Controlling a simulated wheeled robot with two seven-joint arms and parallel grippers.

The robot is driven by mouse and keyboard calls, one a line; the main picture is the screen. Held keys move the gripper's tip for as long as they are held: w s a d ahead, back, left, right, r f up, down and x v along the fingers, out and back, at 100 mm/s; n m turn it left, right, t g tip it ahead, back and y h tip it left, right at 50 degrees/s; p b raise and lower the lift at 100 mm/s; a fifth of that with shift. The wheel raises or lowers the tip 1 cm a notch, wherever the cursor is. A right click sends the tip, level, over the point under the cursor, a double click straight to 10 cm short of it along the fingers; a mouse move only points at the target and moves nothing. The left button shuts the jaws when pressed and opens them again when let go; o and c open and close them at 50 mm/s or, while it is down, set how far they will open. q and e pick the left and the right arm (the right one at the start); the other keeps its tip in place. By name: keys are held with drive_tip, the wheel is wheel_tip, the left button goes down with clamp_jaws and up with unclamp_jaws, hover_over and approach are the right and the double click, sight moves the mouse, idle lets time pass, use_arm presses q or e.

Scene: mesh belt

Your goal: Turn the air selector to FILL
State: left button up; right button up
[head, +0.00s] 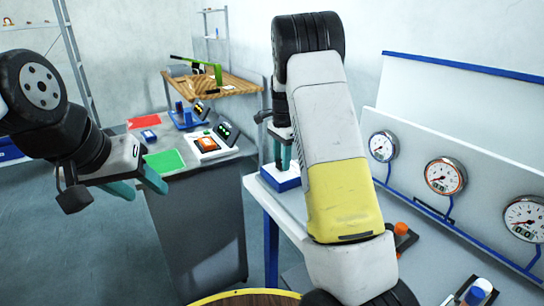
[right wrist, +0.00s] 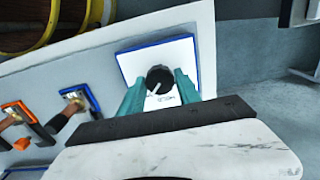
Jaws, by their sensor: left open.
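The air selector is a round black knob with a white pointer line (right wrist: 159,78), on a white plate with blue edges (right wrist: 185,48). In the right wrist view the pointer slants toward the lower left; the plate's small markings are too small to read. In the head view the blue-sided selector box (head: 284,183) stands at the bench's far left end. My right gripper (head: 284,160) points down over it. Its teal fingers (right wrist: 160,84) stand on either side of the knob, with slight gaps showing. My left gripper (head: 138,187) is open and empty, away at the left.
Several round gauges (head: 445,176) with blue pipes line the back panel. A grey cabinet (head: 196,225) with colored mats and devices stands at left. Floor between cabinet and bench is narrow.

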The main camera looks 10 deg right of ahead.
clamp_jaws()
drive_tip(key=n, duration=0.4)
drive_tip(key=shift+n, duration=0.4)
drive_tip(key=n, duration=0.9)
drive_tip(key=shift+n, duration=2)
